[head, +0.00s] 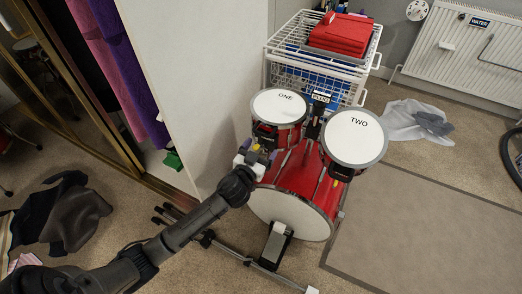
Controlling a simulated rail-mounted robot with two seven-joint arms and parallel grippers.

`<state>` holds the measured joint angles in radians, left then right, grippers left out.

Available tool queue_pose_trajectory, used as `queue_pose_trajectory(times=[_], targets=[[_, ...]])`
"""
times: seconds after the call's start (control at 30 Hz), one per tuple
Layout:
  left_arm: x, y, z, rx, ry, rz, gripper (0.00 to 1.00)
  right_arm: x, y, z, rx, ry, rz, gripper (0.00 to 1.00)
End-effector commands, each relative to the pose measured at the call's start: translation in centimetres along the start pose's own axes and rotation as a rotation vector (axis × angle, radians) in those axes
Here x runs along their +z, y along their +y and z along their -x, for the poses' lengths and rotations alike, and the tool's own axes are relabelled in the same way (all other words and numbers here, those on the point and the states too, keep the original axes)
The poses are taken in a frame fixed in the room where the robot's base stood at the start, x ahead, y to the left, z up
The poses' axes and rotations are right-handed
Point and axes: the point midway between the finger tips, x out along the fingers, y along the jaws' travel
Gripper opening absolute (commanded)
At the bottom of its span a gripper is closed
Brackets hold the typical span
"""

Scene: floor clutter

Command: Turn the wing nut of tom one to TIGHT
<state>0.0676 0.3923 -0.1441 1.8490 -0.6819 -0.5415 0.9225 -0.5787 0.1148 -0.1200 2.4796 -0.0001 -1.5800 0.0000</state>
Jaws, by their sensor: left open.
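Tom one (279,105) is a small red drum with a white head marked ONE, mounted above the left of the red bass drum (296,207). Tom two (355,136), marked TWO, sits to its right and nearer. My left gripper (260,153) is open at the near side of tom one, just below its rim. A dark bracket (265,130) shows on tom one's near side. My right gripper is not in view.
A white wire basket (292,62) with red folded cloth (342,33) stands behind the drums. A white panel (190,80) is close on the left. A bass pedal (275,243) and metal stand legs (230,252) lie in front. A mat (430,225) covers the right floor.

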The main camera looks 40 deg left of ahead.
Motion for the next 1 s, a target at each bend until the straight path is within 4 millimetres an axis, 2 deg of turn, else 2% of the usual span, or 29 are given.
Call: queue_pose_trajectory(times=[0.43,0.9,1.0], targets=[[-0.03,-0.05,-0.64,-0.001,0.0,-0.001,0.85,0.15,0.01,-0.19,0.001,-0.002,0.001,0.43],[-0.03,-0.04,-0.62,-0.001,0.0,0.0,0.4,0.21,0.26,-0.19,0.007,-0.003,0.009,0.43],[-0.04,-0.04,-0.62,-0.001,0.0,-0.001,0.36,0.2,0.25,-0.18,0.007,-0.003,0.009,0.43]])
